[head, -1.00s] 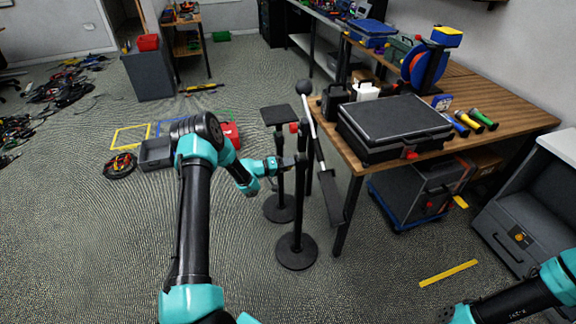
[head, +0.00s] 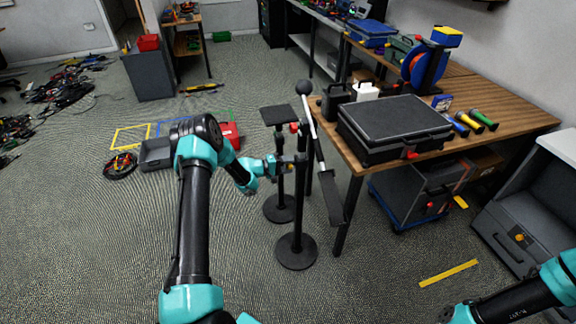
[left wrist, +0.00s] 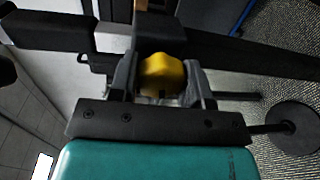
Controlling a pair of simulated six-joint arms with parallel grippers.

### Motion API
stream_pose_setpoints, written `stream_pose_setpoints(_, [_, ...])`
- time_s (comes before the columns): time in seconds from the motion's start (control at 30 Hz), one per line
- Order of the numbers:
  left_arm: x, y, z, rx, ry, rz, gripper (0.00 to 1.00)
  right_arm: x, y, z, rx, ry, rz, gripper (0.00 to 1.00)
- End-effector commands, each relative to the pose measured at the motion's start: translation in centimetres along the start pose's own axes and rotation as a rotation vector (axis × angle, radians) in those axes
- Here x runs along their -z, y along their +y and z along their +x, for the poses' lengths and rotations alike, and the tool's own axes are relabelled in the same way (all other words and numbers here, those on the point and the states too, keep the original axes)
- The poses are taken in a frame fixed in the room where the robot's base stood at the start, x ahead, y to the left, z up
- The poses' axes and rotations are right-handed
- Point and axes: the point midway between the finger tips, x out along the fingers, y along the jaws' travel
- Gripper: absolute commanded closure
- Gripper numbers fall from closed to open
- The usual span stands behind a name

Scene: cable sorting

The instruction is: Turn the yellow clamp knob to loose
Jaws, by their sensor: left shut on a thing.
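The yellow clamp knob (left wrist: 162,75) shows in the left wrist view between the two fingers of my left gripper (left wrist: 163,90). The fingers are shut on it from both sides. In the head view my left gripper (head: 286,163) is at the black stand (head: 297,200), close to its upright post. Part of the knob is hidden by the gripper. The knob's marking, if any, cannot be read. My right arm (head: 510,300) shows at the lower right of the head view, but its fingertips are out of the picture.
A wooden table (head: 520,118) with a black case (head: 395,125) stands right of the stand. A slanted black bar (head: 328,195) hangs beside the post. A second stand (head: 279,205) is just behind. Open floor lies in front.

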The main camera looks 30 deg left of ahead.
Motion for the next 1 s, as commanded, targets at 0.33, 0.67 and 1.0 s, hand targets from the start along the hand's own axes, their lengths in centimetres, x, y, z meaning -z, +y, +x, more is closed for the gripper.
stream_pose_setpoints(0.33, [0.0, -0.1, 0.0, 0.001, 0.001, 0.000, 0.39, 0.0, 0.0, 0.0, 0.000, 0.000, 0.000, 0.57])
stream_pose_setpoints(0.67, [0.0, 0.0, -0.1, 0.001, 0.000, 0.001, 0.31, 0.0, 0.0, 0.0, 0.000, 0.000, 0.000, 0.57])
stream_pose_setpoints(1.0, [0.1, 0.0, -3.2, 0.002, 0.003, 0.001, 0.31, 0.0, 0.0, 0.0, 0.000, 0.000, 0.000, 0.57])
